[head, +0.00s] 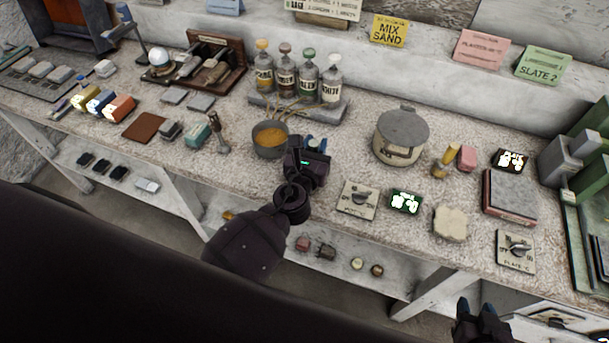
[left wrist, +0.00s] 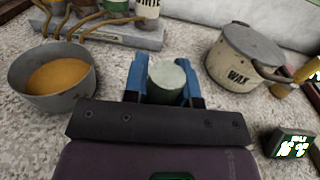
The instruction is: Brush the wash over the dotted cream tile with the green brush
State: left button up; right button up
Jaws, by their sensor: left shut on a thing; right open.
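My left gripper (head: 315,143) is over the middle of the bench, just right of the pan of orange liquid (head: 270,138). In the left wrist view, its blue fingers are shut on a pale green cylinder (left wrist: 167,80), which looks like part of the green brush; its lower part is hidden. The pan (left wrist: 52,80) is left of the fingers there, apart from them. My right gripper (head: 477,308) is open at the bottom right, in front of the bench. A scalloped cream piece (head: 450,223) lies on the bench; I cannot make out dots or tell if it is the tile.
A lidded wax pot (head: 402,140) stands right of my left gripper. Bottles (head: 308,80) stand behind the pan. A dial plate (head: 357,200) and a lit green display (head: 405,202) lie near the front edge.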

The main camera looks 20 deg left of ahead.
pick_arm(q)
jog(key=shift+s, duration=0.1)
jog(key=shift+s, duration=0.85)
jog(key=shift+w, duration=0.15)
